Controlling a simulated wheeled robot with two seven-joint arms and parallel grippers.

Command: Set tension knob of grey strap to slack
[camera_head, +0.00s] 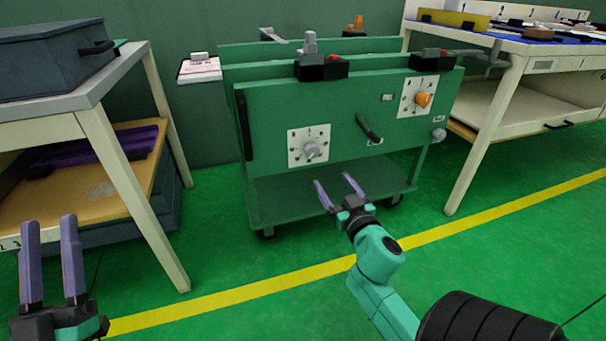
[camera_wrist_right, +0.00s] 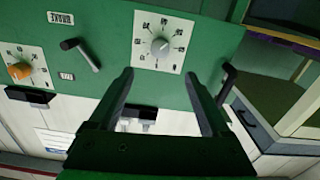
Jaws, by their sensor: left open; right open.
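A grey knob (camera_head: 311,150) sits on a white marked dial plate on the front of the green cart (camera_head: 270,105). It also shows in the right wrist view (camera_wrist_right: 160,47), upside down; its markings are too small to read. An orange knob (camera_head: 424,99) sits on a second dial plate to the upper right, also seen in the right wrist view (camera_wrist_right: 20,71). My right gripper (camera_head: 338,180) is open and empty in front of the cart, below the grey knob and apart from it. My left gripper (camera_head: 50,220) is open and empty at the lower left. No strap is clearly visible.
A black lever handle (camera_head: 368,130) sticks out between the dials. Black clamps (camera_head: 320,68) and a grey fitting stand on the cart's top. A left bench (camera_head: 120,75) and a right workbench (camera_head: 490,150) flank the cart. Green floor lies open in front.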

